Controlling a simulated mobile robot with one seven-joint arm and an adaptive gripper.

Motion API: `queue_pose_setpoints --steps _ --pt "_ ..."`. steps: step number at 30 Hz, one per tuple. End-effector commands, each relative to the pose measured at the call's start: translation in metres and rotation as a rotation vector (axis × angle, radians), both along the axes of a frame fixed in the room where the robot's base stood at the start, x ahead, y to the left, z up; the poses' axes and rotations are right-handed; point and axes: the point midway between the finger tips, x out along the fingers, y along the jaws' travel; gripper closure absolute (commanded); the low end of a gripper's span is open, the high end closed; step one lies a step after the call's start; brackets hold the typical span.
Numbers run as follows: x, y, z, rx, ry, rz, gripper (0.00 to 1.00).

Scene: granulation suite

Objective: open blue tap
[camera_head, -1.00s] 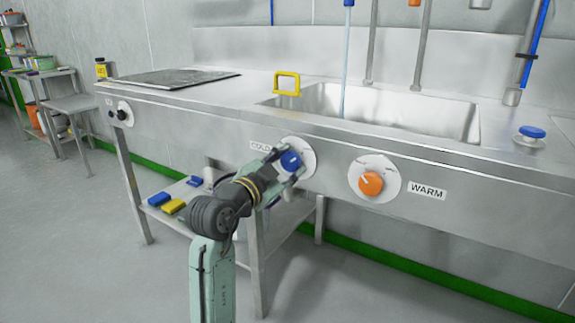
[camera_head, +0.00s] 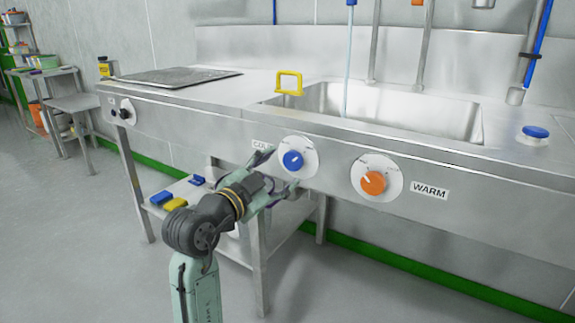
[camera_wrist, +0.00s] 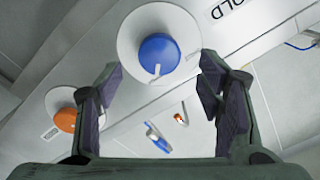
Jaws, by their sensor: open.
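The blue tap (camera_head: 293,160) is a round blue knob with a white pointer line on a white dial plate, on the sink's steel front panel next to the COLD label (camera_head: 262,146). A thin stream of water (camera_head: 349,60) shows above the basin. My gripper (camera_head: 277,172) is open and stands in front of the dial, a little back from the knob and holding nothing. In the wrist view the blue tap (camera_wrist: 159,54) sits ahead of and between the open fingers (camera_wrist: 165,90), apart from both.
An orange tap (camera_head: 373,183) with a WARM label (camera_head: 429,191) is to the right. A yellow frame-shaped object (camera_head: 289,82) stands at the basin edge. A blue button (camera_head: 535,132) is on the right counter. Blue and yellow items (camera_head: 174,203) lie on the lower shelf.

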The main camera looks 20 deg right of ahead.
Motion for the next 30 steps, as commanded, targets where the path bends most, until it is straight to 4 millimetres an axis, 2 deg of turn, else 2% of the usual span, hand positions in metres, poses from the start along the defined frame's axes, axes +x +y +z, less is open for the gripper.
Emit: queue_pose_setpoints --steps 3,10,16,25,28,30 --pt "-0.016 0.022 0.000 -0.001 0.001 0.004 0.39" --pt "-0.038 0.049 0.000 0.000 0.001 0.001 0.39" --pt "-0.044 0.055 0.000 0.001 0.001 -0.002 0.39" --pt "-0.041 0.059 0.004 -0.009 -0.003 0.015 0.39" --pt "-0.033 0.083 0.022 -0.054 -0.022 0.094 0.39" --pt "-0.024 0.113 0.045 -0.114 -0.049 0.191 0.39"
